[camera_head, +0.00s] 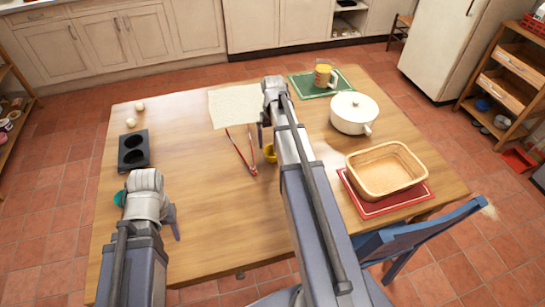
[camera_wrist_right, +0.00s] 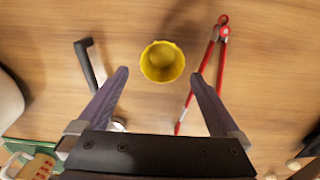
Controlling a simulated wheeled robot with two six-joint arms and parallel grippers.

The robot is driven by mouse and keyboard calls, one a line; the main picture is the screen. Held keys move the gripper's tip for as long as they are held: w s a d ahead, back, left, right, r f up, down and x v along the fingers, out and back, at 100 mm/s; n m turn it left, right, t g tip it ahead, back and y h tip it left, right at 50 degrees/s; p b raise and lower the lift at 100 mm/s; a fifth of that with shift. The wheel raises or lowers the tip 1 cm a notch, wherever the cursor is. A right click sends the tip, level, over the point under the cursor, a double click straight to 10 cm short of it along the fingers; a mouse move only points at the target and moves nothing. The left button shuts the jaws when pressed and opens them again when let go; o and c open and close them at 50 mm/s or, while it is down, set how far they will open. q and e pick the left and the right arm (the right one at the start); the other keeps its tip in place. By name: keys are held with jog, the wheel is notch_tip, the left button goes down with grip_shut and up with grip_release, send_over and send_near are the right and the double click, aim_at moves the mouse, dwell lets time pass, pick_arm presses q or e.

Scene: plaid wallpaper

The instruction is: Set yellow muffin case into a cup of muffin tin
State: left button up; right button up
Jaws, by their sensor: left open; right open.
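The yellow muffin case (camera_wrist_right: 162,62) is a small fluted cup, standing upright on the table in the right wrist view. In the head view it is partly hidden behind my right arm (camera_head: 270,153). My right gripper (camera_wrist_right: 160,76) is open, with the case in line with the gap between its fingertips and just past them, not gripped. The dark muffin tin (camera_head: 133,165) lies at the table's left side, with two empty cups showing. My left gripper (camera_head: 149,214) is open and empty, nearer the front edge than the tin.
Red-handled tongs (camera_wrist_right: 215,45) lie close beside the case. A dark-handled utensil (camera_wrist_right: 88,62) lies on its other side. A white pot (camera_head: 354,114), wicker basket (camera_head: 385,190) and mug (camera_head: 323,77) stand at the right. A teal item (camera_head: 119,199) is partly hidden by my left gripper.

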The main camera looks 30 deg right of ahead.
aim_at(272, 149)
pick_arm(q)
notch_tip(272, 149, down, 5)
jog(key=b, duration=0.5)
jog(key=shift+f, duration=0.1)
pick_arm(e)
jog(key=f, duration=0.5)
jog(key=shift+s+a+f, duration=0.15)
jog(key=shift+a, duration=0.05)
jog(key=c, duration=1.4)
pick_arm(q)
jog(key=shift+r, duration=0.2)
pick_arm(e)
jog(key=shift+r, duration=0.2)
notch_tip(272, 149, up, 10)
jog(key=p, duration=1)
pick_arm(q)
notch_tip(272, 149, up, 10)
jog(key=shift+f, duration=0.15)
pick_arm(e)
jog(key=shift+f, duration=0.1)
